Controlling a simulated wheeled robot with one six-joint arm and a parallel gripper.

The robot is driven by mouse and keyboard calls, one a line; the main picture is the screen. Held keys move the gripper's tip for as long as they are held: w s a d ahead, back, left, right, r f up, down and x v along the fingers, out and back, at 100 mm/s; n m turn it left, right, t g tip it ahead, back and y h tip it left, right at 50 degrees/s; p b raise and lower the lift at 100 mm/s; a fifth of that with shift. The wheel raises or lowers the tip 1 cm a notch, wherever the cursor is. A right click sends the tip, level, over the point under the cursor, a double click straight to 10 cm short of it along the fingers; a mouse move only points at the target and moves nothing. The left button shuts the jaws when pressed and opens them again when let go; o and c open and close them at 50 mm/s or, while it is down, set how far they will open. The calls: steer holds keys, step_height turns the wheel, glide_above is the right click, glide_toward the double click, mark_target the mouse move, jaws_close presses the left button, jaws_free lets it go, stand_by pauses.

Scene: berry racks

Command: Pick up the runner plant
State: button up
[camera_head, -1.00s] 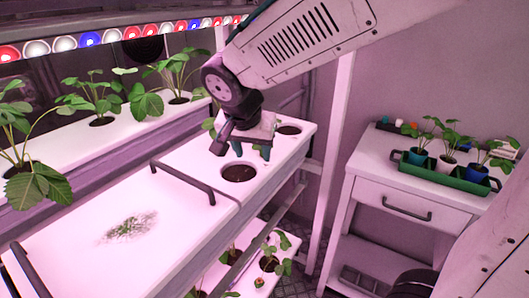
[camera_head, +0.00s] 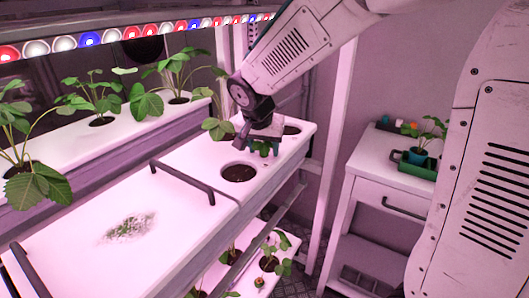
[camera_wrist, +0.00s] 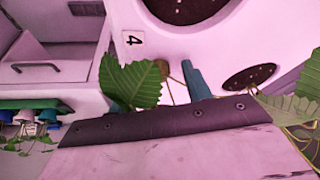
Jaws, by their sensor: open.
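My gripper (camera_head: 264,150) is over the white planter (camera_head: 75,208), between its front soil hole (camera_head: 239,173) and a farther hole (camera_head: 292,130). The jaws are open. A small green plant (camera_head: 262,148) shows between and below the fingers, probably the runner plant. In the wrist view a serrated green leaf (camera_wrist: 133,82) covers where one finger would be. Thin pale stems (camera_wrist: 173,92) run between it and the visible teal finger (camera_wrist: 195,82). I cannot tell what these stems join to. More leaves (camera_wrist: 300,105) stand at the right edge.
Strawberry plants grow in the back rack row (camera_head: 115,130). A dark handle (camera_head: 184,182) rises from the planter. More plants sit on the lower shelf (camera_head: 235,275). A white cabinet (camera_head: 375,165) at right bears a green tray (camera_head: 415,169) of pots, partly hidden by my arm.

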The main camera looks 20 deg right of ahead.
mark_target(265, 147)
steer(key=shift+c, duration=0.3)
steer(key=c, duration=0.8)
steer(key=shift+r, duration=0.1)
steer(key=shift+r, duration=0.45)
steer(key=v, duration=0.2)
steer(key=shift+s+r, duration=0.1)
steer(key=shift+r, duration=0.3)
steer(key=s+a, duration=0.1)
steer(key=s, duration=0.4)
steer(key=s+a+r, duration=0.1)
steer(key=s, duration=0.3)
steer(key=s+a, duration=0.2)
steer(key=s, duration=0.3)
steer(key=shift+s+r, duration=0.15)
steer(key=shift+s, duration=0.15)
steer(key=shift+c, duration=0.9)
